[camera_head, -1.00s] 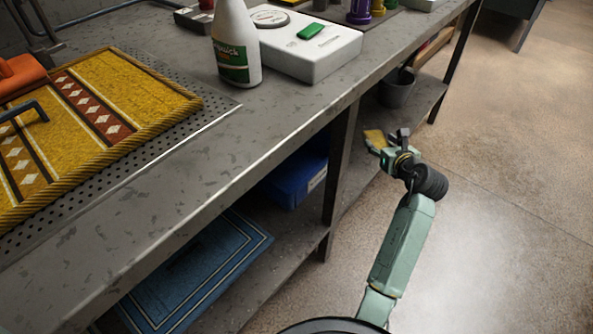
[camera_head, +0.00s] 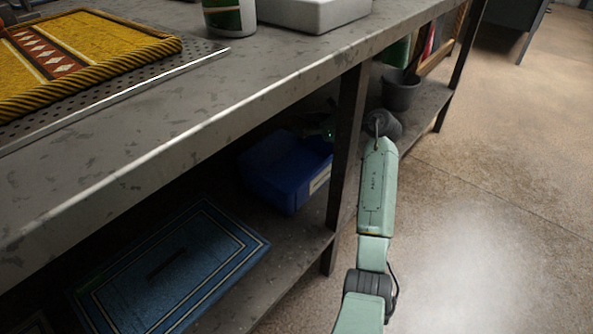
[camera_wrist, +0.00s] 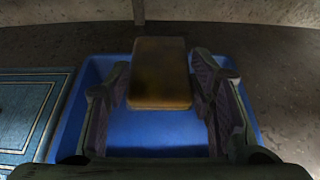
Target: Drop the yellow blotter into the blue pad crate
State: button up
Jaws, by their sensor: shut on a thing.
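The blue pad crate (camera_head: 283,173) stands on the lower shelf under the bench, left of the bench leg. In the wrist view the crate (camera_wrist: 74,125) lies below my gripper, with its blue floor showing. My gripper (camera_wrist: 160,85) is shut on the yellow blotter (camera_wrist: 160,72), a brownish-yellow block between the two fingers, over the crate's opening. How high the blotter is above the crate floor I cannot tell. In the head view the bench leg and shadow hide most of my gripper, and the blotter does not show.
A blue rug (camera_head: 175,268) lies on the lower shelf left of the crate. The bench leg (camera_head: 346,150) stands right of the crate, close to my arm. A grey bucket (camera_head: 400,92) stands farther right on the shelf. The bench top (camera_head: 130,140) overhangs the crate.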

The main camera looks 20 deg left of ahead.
notch_tip(320, 180, down, 4)
jog(key=shift+r+b, duration=0.2)
jog(key=shift+b, duration=0.85)
jog(key=o, duration=1.1)
jog(key=shift+o, duration=0.2)
jog(key=shift+d+r, duration=0.1)
jog(key=v, duration=1.2)
